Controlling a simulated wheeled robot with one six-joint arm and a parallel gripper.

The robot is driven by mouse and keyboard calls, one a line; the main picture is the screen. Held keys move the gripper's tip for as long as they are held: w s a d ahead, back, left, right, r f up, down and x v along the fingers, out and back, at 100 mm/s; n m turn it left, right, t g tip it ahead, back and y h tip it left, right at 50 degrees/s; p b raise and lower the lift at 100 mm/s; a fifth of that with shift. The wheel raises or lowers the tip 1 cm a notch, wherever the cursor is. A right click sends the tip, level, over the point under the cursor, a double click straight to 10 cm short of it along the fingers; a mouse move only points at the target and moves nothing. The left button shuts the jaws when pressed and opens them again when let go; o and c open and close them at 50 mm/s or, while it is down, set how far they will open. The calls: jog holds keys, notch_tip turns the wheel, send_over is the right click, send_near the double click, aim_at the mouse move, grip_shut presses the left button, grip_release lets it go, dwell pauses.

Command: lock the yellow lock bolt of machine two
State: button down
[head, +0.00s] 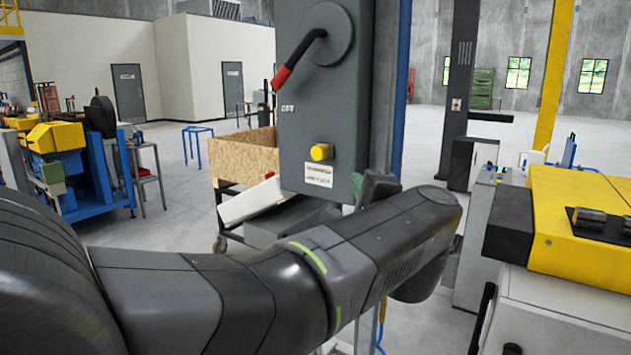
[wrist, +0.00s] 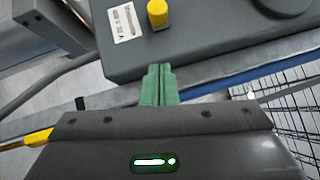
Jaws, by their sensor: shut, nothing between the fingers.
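The yellow lock bolt (head: 320,152) sticks out of the lower front of a grey machine cabinet (head: 300,130), above a white label. In the wrist view the bolt (wrist: 157,13) is at the top edge, straight beyond my fingertips, with a clear gap in the picture. My gripper (wrist: 158,68) has green fingers pressed together, with nothing between them. In the head view my gripper (head: 357,183) is partly hidden by my arm, at the cabinet's lower right, below and right of the bolt. How far it stands from the cabinet face I cannot tell.
A lever with a red handle (head: 283,75) is on the cabinet above the bolt, angled down left. A white label (wrist: 125,22) is beside the bolt. A wooden crate (head: 240,157) stands behind left; a yellow-topped machine (head: 580,220) stands at right. Open floor lies behind.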

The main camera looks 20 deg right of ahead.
jog(key=shift+s+a+f+b, duration=0.1)
jog(key=shift+s+f+b, duration=0.05)
jog(key=shift+s, duration=0.7)
jog(key=shift+s+a+f+b, duration=0.1)
jog(key=shift+s+f+b, duration=0.05)
jog(key=shift+s, duration=0.65)
jog(key=shift+w, duration=0.1)
